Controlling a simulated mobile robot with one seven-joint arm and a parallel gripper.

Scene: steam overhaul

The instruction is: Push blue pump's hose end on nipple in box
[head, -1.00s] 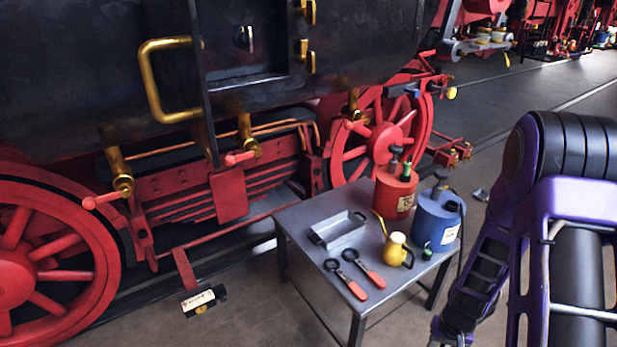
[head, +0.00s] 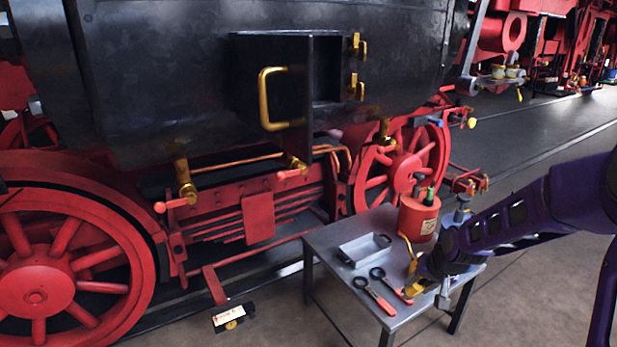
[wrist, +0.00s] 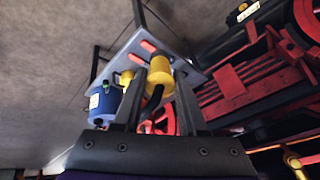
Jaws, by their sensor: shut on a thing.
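My gripper (wrist: 158,82) is shut on the hose end (wrist: 158,70), a yellow cylinder with a black hose curling below it. In the head view my gripper (head: 430,286) is over the table's front right. The blue pump (wrist: 102,105) stands on the table, left of the fingers in the wrist view. In the head view my arm hides most of it. The box (head: 326,68) is a dark recess in the locomotive's side. Its open door (head: 288,105), with a brass handle, covers much of the inside. I cannot see the nipple.
The grey table (head: 327,246) carries a red can (head: 418,219), a metal tray (head: 363,251) and red-handled tools (head: 378,300). A yellow oil can (head: 411,259) is partly hidden beside my gripper. Brass fittings (head: 186,180) stick out below the box.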

